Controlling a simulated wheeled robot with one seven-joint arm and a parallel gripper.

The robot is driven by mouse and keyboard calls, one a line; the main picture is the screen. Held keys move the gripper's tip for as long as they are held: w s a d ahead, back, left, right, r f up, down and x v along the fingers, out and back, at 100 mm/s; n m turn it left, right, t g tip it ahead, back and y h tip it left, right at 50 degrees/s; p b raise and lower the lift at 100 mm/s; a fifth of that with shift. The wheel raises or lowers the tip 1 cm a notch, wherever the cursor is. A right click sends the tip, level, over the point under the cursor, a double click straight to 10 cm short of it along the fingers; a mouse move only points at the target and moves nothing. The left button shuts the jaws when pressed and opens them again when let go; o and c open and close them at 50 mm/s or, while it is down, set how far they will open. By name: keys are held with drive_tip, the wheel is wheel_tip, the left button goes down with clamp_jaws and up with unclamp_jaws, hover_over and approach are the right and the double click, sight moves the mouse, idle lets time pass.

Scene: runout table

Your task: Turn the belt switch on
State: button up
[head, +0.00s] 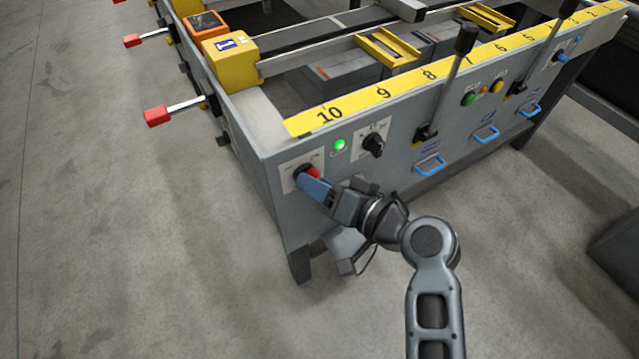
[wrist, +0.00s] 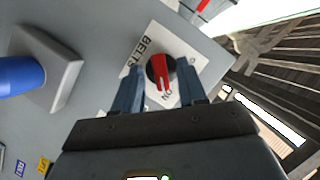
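The belt switch (wrist: 158,72) is a black round knob with a red handle on a white plate marked "BELTS" and "ON". The red handle's lower end lies close to the word "ON"; the plate's other position mark is not readable. In the head view the switch (head: 313,172) is at the left end of the grey front panel, partly hidden by my gripper (head: 310,184). In the wrist view my gripper (wrist: 160,84) is open, its two blue fingers on either side of the knob with gaps beside the red handle. Contact cannot be told.
A lit green lamp (head: 340,145) and a black selector knob (head: 374,144) sit right of the switch. A black lever (head: 447,85) and blue handles (head: 430,165) are farther right. Red-tipped rods (head: 158,116) stick out at the table's left. The floor at left is clear.

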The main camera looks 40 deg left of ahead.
drive_tip(key=shift+d, duration=0.1)
drive_tip(key=v, duration=0.7)
drive_tip(key=shift+d+r, duration=0.15)
drive_tip(key=shift+d, duration=0.15)
idle(0.3)
drive_tip(key=s+d+f+m+t+h+p, duration=0.2)
drive_tip(key=s+d+m+t+h+p, duration=0.25)
drive_tip(key=d, duration=0.75)
drive_tip(key=s+d+f+m+t+h+p, duration=0.25)
drive_tip(key=s+d+t+h, duration=0.25)
drive_tip(key=s+d, duration=0.45)
drive_tip(key=s+d+r+t+h+p, duration=0.1)
drive_tip(key=s+d+r+t+h, duration=0.1)
drive_tip(key=s+d+r, duration=0.4)
drive_tip(key=s+d+r+t+h+p, duration=0.2)
drive_tip(key=s+d+r, duration=0.5)
drive_tip(key=r, duration=0.7)
drive_tip(key=shift+s+d+h, duration=0.35)
drive_tip(key=shift+s+h, duration=0.1)
drive_tip(key=shift+h, duration=0.3)
